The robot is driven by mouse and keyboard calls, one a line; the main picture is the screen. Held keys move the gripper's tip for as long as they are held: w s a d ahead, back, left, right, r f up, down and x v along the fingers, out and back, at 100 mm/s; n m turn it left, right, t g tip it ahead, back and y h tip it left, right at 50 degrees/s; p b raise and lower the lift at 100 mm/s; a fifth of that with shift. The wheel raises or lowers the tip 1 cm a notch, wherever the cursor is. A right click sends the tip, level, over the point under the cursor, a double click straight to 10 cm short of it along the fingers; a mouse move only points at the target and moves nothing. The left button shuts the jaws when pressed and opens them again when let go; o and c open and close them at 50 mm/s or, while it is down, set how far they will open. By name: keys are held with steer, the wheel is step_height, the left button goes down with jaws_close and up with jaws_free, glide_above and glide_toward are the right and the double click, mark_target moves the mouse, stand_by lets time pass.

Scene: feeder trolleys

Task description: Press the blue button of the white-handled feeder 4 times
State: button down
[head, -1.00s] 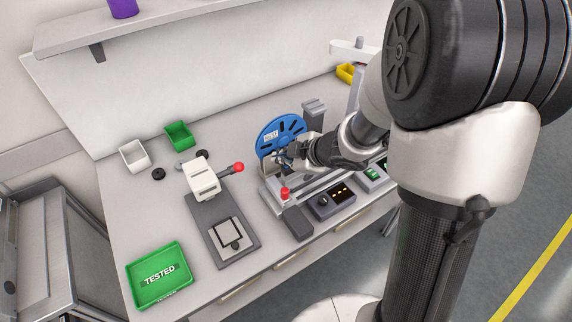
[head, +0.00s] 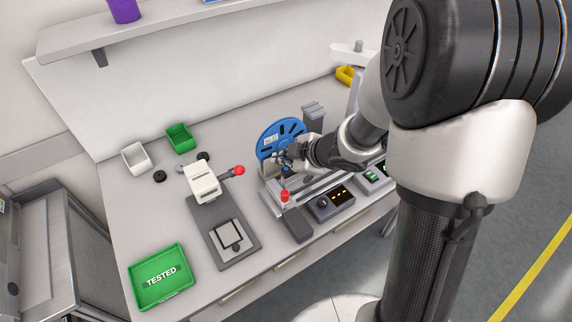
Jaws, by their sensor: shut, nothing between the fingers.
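A blue reel (head: 268,138) stands upright on the bench, by a long grey feeder body (head: 312,188). My gripper (head: 281,161) is shut and empty, low in front of the reel and above the feeder body. A small blue spot shows just below the fingertips; I cannot tell whether it is the blue button or whether the fingers touch it. A red knob (head: 285,195) stands at the feeder's near end. I cannot make out a white handle on this feeder; my arm covers the area to the right.
A white press with a red-balled lever (head: 239,170) stands left of the feeder. A dark box with yellow lights (head: 340,196) sits at the right. A green TESTED tray (head: 180,290), a white bin (head: 136,157) and a green bin (head: 180,138) are further left.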

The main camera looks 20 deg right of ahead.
mark_target(284, 172)
stand_by(0.3)
step_height(284, 172, up, 5)
steer(key=p, duration=0.5)
stand_by(1.9)
